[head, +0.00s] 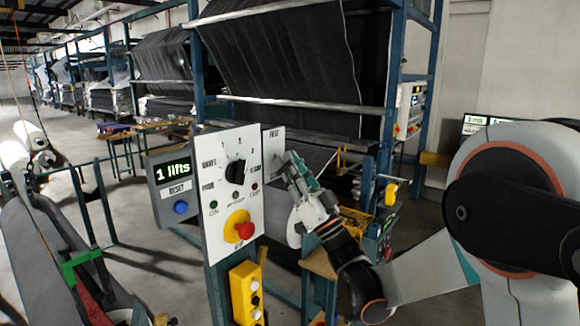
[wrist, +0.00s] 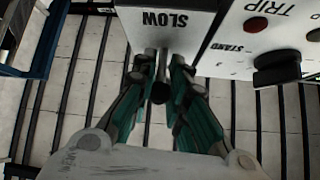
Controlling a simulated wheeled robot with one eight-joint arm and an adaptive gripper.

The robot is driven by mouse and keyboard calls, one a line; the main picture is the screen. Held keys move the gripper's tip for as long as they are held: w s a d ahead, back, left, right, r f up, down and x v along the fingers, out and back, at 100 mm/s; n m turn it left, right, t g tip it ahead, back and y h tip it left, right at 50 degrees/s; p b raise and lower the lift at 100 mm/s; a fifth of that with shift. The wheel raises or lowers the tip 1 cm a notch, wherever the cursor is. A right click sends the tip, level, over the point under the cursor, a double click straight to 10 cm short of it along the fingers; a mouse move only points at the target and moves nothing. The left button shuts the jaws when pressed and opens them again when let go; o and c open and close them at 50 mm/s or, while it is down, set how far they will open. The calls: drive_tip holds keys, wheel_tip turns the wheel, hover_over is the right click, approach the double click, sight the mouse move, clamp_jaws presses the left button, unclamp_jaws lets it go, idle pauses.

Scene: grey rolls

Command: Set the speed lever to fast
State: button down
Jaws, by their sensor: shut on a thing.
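The speed lever's white plate (head: 272,150) stands on the right side of the control panel, with FAST printed at its top. Its lower part is hidden behind my gripper (head: 298,176) in the head view. In the wrist view, which is upside down, the plate (wrist: 195,42) shows the word SLOW close to the fingers. The lever's dark round knob (wrist: 160,93) sits between the teal and grey fingers of my gripper (wrist: 161,75). My gripper is shut on the lever, near the SLOW end. The lever itself is hidden in the head view.
A yellow button box (head: 245,292) hangs below. Blue racks with dark cloth stand behind.

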drive_tip(key=shift+r, duration=0.1)
drive_tip(key=shift+s+d+r+g+h+p, duration=0.15)
drive_tip(key=shift+r+g+h+p, duration=0.4)
drive_tip(key=shift+p, duration=0.6)
drive_tip(key=r+g+h+p, duration=0.1)
drive_tip(key=g+p, duration=0.1)
drive_tip(key=p, duration=0.1)
drive_tip(key=shift+n+h, duration=0.25)
drive_tip(key=shift+n, duration=0.15)
drive_tip(key=r+g+h+p, duration=0.1)
drive_tip(key=g+h+p, duration=0.1)
drive_tip(key=p, duration=0.1)
drive_tip(key=shift+r+g+h+p, duration=0.1)
drive_tip(key=shift+g+h+p, duration=0.25)
drive_tip(key=shift+p, duration=0.5)
drive_tip(key=c, duration=1.5)
unclamp_jaws()
